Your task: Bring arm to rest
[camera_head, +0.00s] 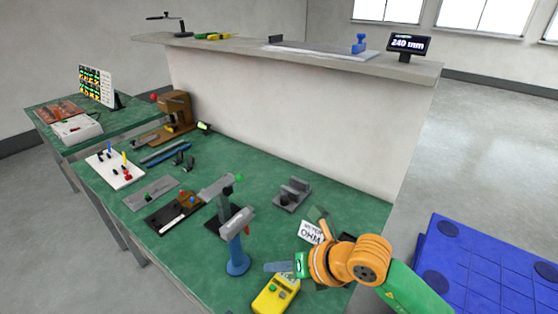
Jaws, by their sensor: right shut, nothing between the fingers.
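My right arm, orange and green, comes in from the lower right over the green workbench (265,180). My left arm and left gripper are not in view.
A white card reading OHM (311,232) lies behind my right gripper. Several fixtures and tools stand on the bench's middle and left. A wall with a grey ledge (330,60) rises behind. A blue pallet (490,268) is on the floor at right.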

